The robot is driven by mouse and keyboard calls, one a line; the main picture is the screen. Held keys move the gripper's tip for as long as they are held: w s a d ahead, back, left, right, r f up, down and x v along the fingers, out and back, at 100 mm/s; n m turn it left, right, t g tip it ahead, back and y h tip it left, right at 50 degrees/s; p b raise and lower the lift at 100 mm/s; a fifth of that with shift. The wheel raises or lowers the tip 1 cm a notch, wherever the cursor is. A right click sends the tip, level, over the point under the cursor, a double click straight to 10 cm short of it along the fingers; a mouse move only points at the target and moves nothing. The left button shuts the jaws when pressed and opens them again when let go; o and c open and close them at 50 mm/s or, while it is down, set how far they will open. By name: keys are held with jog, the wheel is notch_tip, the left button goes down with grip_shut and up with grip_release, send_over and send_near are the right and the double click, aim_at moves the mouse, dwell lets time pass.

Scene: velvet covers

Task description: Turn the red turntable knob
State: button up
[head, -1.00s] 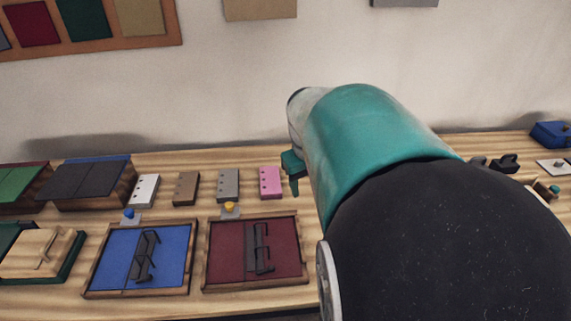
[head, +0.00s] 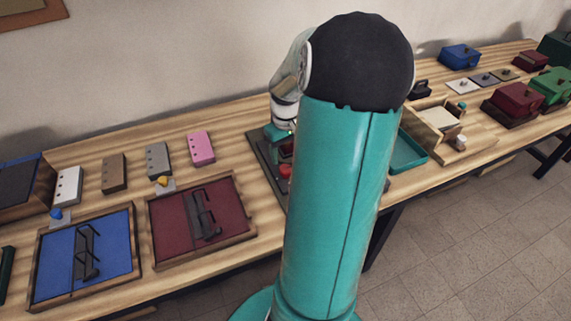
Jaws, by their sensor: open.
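A small red knob (head: 285,171) shows on a dark grey board (head: 267,160) on the wooden table, just left of my teal arm. My gripper (head: 281,140) points down over the far part of this board, beyond the knob in the picture. It is open, but its fingertips are small and partly hidden. A dark red patch shows by the fingers; I cannot tell what it is part of. My arm hides most of the board, and I cannot tell whether the gripper touches anything.
Trays lined in blue (head: 60,285) and maroon (head: 165,240) hold dark glasses, to the left. A pink block (head: 201,148) and other small blocks stand behind them. Right of my arm are a teal tray (head: 408,160), a wooden box (head: 436,118) and several coloured boxes.

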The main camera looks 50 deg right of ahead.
aim_at(286, 168)
notch_tip(286, 168, down, 6)
jog(key=shift+r, duration=0.1)
jog(key=c, duration=1)
